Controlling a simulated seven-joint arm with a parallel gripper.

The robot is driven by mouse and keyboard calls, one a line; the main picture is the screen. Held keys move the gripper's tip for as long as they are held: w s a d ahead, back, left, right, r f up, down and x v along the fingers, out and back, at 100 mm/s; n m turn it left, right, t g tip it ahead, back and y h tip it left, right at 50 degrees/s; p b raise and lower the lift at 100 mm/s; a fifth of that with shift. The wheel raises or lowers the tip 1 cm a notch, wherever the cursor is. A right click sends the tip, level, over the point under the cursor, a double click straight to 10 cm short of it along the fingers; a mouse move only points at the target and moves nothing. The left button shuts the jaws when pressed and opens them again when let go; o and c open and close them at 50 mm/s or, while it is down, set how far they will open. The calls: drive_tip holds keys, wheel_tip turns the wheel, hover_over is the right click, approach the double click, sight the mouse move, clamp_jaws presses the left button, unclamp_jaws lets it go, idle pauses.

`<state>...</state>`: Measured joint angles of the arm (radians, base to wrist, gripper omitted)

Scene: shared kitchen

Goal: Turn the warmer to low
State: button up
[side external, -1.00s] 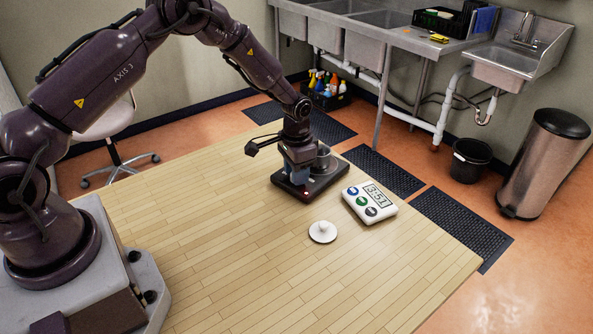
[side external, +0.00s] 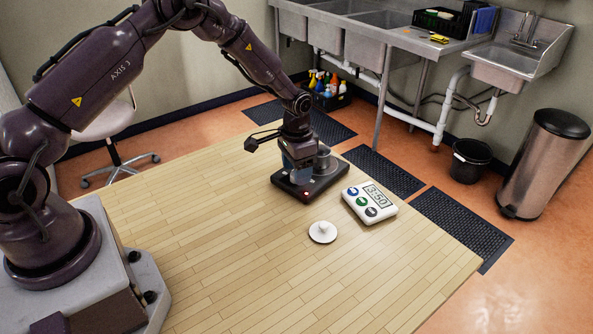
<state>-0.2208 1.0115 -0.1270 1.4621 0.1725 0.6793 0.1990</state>
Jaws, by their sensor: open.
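The warmer (side external: 319,190) is a flat black unit on the wooden table, with a red light lit on its front edge.
A white timer (side external: 369,202) reading 3:50 lies right of the warmer. A white round lid (side external: 323,232) with a knob lies in front. The wooden table (side external: 220,260) is clear at the front and left. Sinks (side external: 375,22) stand beyond the table.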

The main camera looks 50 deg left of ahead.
wheel_tip(320, 180, up, 12)
idle(0.3)
drive_tip(key=shift+f, duration=0.1)
drive_tip(key=s+d+r+n+t, duration=0.1)
drive_tip(key=s+d+r+t, duration=0.1)
drive_tip(key=s+r, duration=0.7)
drive_tip(key=s+d+r+n+t, duration=0.1)
drive_tip(key=s+d+r+t, duration=0.2)
drive_tip(key=s+r, duration=0.7)
drive_tip(key=s+d, duration=0.1)
drive_tip(key=s, duration=0.7)
drive_tip(key=shift+s+d+r+t, duration=0.2)
drive_tip(key=shift+s+t, duration=0.1)
